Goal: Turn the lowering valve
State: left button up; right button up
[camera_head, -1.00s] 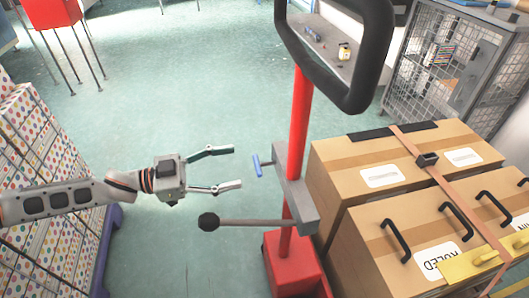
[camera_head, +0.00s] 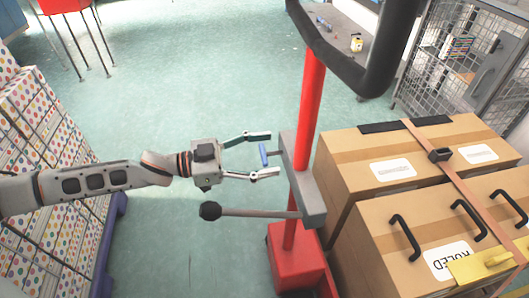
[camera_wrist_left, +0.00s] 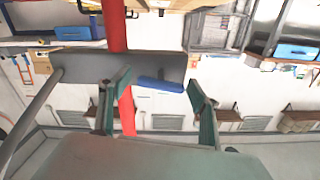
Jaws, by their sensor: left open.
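The lowering valve is likely the small blue handle (camera_head: 264,155) on a short grey stem, on the left side of the grey block (camera_head: 302,180) on the red post (camera_head: 308,110). My left gripper (camera_head: 262,155) is open, with one finger above and one below the blue handle in the head view. In the left wrist view the blue handle (camera_wrist_left: 160,84) shows between the open fingers (camera_wrist_left: 158,95), beside the grey block (camera_wrist_left: 120,66). I cannot tell whether a finger touches it. My right gripper is not in view.
A grey lever with a black knob (camera_head: 210,211) sticks out left below my left gripper. Cardboard boxes (camera_head: 350,145) with black handles stand right of the post. Dotted boxes (camera_head: 40,235) are stacked at the left. The green floor (camera_head: 200,80) between is clear.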

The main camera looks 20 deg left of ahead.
pick_arm(q)
jog(key=c, duration=1.1)
